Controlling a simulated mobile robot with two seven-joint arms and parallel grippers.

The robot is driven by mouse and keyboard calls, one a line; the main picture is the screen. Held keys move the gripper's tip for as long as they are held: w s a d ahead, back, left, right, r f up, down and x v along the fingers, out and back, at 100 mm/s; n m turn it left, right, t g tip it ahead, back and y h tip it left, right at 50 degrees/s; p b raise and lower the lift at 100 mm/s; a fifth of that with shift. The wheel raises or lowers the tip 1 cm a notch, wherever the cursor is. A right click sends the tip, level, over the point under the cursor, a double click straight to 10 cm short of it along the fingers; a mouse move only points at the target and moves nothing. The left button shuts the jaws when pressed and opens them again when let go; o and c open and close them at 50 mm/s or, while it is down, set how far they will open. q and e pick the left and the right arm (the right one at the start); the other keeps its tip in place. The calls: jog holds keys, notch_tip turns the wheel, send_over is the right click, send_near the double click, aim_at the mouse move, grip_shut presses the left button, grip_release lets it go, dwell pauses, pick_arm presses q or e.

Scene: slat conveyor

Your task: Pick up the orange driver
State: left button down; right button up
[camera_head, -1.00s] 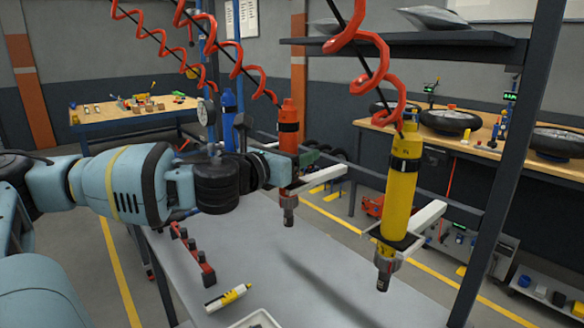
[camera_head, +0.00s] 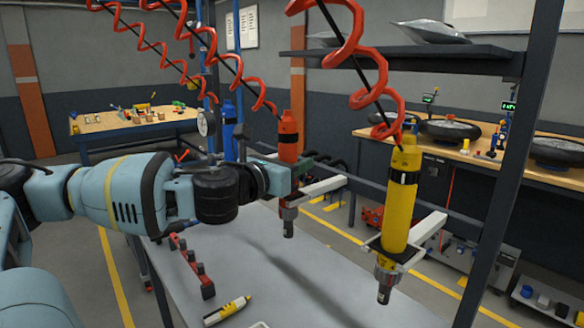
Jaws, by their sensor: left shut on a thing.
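The orange driver (camera_head: 288,132) hangs upright on a red coiled hose, with a black band around its upper body and a metal nose pointing down. It stands at a pale bracket. My left gripper (camera_head: 285,177) reaches in from the left and is shut on the driver's lower body. The gripper hides part of that body, and its fingertips are hard to make out. My right gripper is not in view.
A yellow driver (camera_head: 399,205) hangs at another bracket to the right, and a blue driver (camera_head: 229,135) is behind my left arm. A dark rack post (camera_head: 510,160) stands right. The grey table (camera_head: 300,290) holds a red pegged strip (camera_head: 192,265) and a yellow-white marker (camera_head: 227,310).

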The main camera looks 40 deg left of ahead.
pick_arm(q)
notch_tip(320, 180, up, 16)
jog(key=shift+s+r+p, duration=0.15)
jog(key=shift+p, duration=0.4)
jog(key=shift+r, duration=0.75)
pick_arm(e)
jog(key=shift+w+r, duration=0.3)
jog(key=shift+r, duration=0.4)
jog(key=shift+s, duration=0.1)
